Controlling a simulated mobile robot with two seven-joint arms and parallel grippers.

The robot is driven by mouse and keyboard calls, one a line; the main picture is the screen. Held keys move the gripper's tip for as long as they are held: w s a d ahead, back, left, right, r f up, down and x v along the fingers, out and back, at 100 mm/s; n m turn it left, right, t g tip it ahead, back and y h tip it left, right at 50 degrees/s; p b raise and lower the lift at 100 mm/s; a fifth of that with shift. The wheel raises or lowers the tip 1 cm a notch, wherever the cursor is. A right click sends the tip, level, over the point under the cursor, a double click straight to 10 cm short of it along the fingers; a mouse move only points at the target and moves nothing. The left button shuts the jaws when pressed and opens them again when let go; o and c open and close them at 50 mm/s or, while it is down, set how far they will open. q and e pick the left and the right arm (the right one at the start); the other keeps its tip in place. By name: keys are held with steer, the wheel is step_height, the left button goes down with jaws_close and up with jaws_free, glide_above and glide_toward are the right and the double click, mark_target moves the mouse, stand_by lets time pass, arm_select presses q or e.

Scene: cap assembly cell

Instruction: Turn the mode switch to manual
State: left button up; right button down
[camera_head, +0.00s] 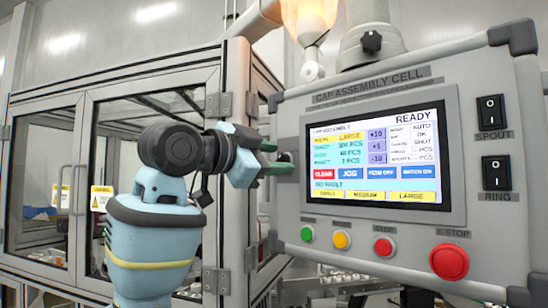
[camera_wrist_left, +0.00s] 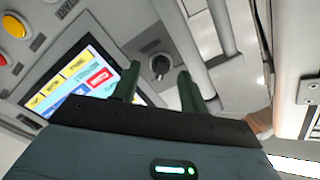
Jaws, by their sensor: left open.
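The mode switch is a dark round knob (camera_wrist_left: 160,65) on the grey panel beside the screen. In the head view it (camera_head: 286,158) is partly hidden behind my left gripper at the panel's left side. My left gripper (camera_head: 275,158) is open, with its green fingers pointing at the knob. In the left wrist view the knob shows between the two fingertips (camera_wrist_left: 158,72); I cannot tell whether they touch it. The screen (camera_head: 375,160) reads READY, with AUTO in its right column. My right gripper is not in view.
Below the screen are a green button (camera_head: 307,234), a yellow button (camera_head: 342,240), a red button (camera_head: 383,247) and a larger red E-stop (camera_head: 449,261). SPOUT (camera_head: 490,111) and RING (camera_head: 496,173) rockers are at the right. A glazed cabinet (camera_head: 110,110) stands behind my left arm.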

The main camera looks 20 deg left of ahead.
arm_select(q)
steer(key=shift+w+d, duration=0.1)
steer(key=shift+w, duration=0.05)
steer(key=shift+c, duration=0.2)
jaws_close()
